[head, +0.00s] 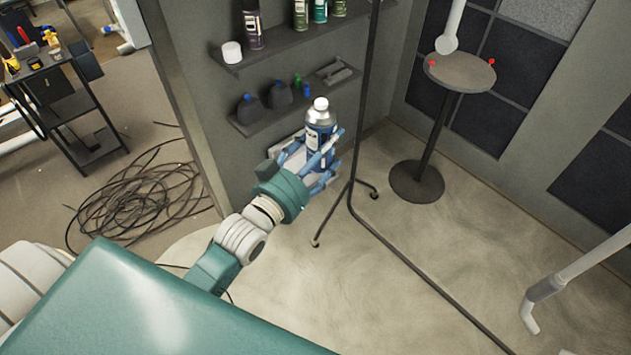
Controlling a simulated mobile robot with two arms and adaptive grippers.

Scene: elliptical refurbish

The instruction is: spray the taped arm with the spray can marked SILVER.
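A spray can (321,121) with a white cap and a blue and silver body stands upright in my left gripper (318,155). The blue fingers wrap around its lower part, in front of the wall shelves. The marking on its label is too small to read. A white tube (453,28) with a rounded end comes down over a small round table (460,75) at the upper right. Another white tube (575,272) with a grey sleeve and a bent end is at the right edge. I cannot tell which is the taped arm. My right gripper is not in view.
Wall shelves (290,45) hold several cans and dark bottles (278,95). A dark wheeled stand (356,180) rises just right of the held can. Cables (140,195) lie coiled at the left. The pale floor (470,240) at the right is mostly clear.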

